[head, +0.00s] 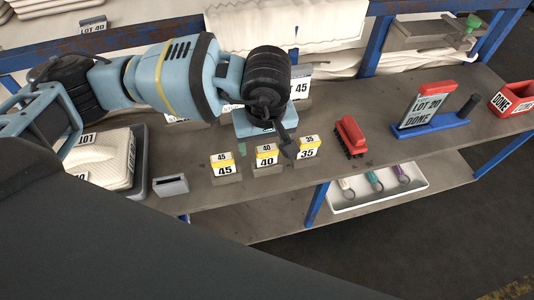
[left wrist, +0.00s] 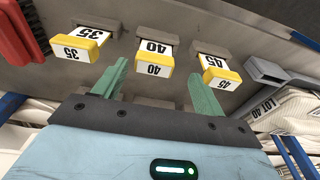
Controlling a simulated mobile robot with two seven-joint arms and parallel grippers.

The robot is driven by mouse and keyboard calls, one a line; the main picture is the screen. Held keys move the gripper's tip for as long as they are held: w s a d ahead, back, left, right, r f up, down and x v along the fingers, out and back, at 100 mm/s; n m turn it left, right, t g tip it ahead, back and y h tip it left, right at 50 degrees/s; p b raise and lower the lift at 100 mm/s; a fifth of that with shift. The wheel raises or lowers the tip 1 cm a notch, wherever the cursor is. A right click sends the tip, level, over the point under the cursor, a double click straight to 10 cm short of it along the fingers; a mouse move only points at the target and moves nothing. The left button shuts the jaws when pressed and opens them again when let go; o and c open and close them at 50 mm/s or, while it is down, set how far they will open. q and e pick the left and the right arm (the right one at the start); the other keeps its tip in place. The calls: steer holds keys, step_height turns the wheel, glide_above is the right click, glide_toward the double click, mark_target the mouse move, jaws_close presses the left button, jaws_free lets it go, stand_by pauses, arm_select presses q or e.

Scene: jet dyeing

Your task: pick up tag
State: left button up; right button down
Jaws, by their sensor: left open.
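Three yellow-and-white number tags stand in grey holders along the shelf's front: tag 45 (head: 224,165), tag 40 (head: 266,156) and tag 35 (head: 307,148). The left wrist view also shows tag 35 (left wrist: 80,45), tag 40 (left wrist: 153,58) and tag 45 (left wrist: 218,68). My left gripper (head: 262,139) hangs just behind the tags, partly hidden by its own arm. In the left wrist view its green fingers (left wrist: 160,84) are apart and empty. Tag 40 shows between and beyond them, with no contact visible. My right gripper is not in view.
A red brush (head: 350,137) lies right of the tags. Further right are a blue stand (head: 430,126) with a "LOT 20 DONE" card and a red DONE bin (head: 513,99). A grey holder (head: 171,186) and a tray of white cloth (head: 140,165) are left. A white tray (head: 385,192) sits below.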

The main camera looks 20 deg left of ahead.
mark_target(267, 155)
arm_select(q)
steer(key=shift+w+d+f, duration=0.15)
steer(key=shift+w+f, duration=0.05)
steer(key=shift+f, duration=0.95)
steer(key=shift+w+d+f, duration=0.1)
steer(key=shift+w+f, duration=0.1)
steer(key=shift+f, duration=0.9)
steer(key=shift+w+a+f, duration=0.1)
steer(key=shift+f, duration=0.55)
steer(key=c, duration=1)
